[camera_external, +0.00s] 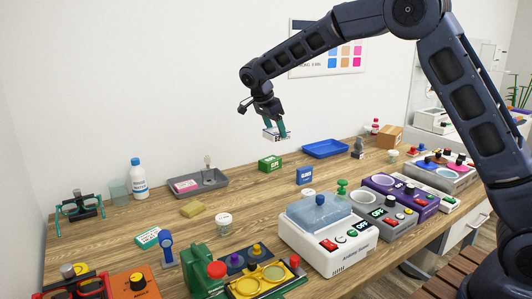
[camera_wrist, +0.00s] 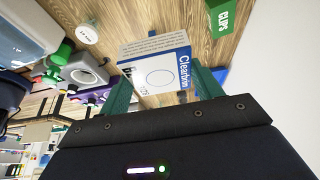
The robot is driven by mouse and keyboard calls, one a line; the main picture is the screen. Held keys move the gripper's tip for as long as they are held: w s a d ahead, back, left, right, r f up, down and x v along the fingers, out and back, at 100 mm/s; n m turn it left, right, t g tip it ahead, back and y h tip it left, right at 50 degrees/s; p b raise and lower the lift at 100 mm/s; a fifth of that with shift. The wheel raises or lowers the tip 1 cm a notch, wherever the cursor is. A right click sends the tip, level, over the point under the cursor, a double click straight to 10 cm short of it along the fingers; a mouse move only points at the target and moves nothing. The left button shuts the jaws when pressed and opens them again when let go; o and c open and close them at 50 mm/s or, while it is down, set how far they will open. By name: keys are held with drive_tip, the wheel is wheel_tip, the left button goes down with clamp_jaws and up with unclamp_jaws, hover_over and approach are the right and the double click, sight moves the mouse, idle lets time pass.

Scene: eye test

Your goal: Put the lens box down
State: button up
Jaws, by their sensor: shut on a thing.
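The lens box (camera_external: 275,134) is a small white box held in the air above the wooden table (camera_external: 120,215). In the wrist view the lens box (camera_wrist: 158,77) shows a thin ring drawn on its white face and a blue edge with the word "Clearbrim". My gripper (camera_external: 277,129) is shut on it, with one green finger on each side. The underside of the box is hidden in the outside view. A gap shows between the box and the tabletop.
A green clips box (camera_external: 270,163), a blue box (camera_external: 305,175) and a blue tray (camera_external: 325,149) stand near below. A grey tray (camera_external: 214,181) holds a pink item. A white machine (camera_external: 329,240) stands in front. Bare wood lies around the yellow sponge (camera_external: 193,209).

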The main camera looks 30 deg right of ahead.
drive_tip(key=s+a, duration=0.2)
drive_tip(key=a, duration=0.8)
drive_tip(key=f, duration=2)
drive_tip(key=shift+s, duration=0.2)
drive_tip(key=shift+f, duration=0.15)
drive_tip(key=o, duration=1)
drive_tip(key=v, duration=1.2)
drive_tip(key=shift+a+r, duration=0.1)
drive_tip(key=shift+r, duration=0.15)
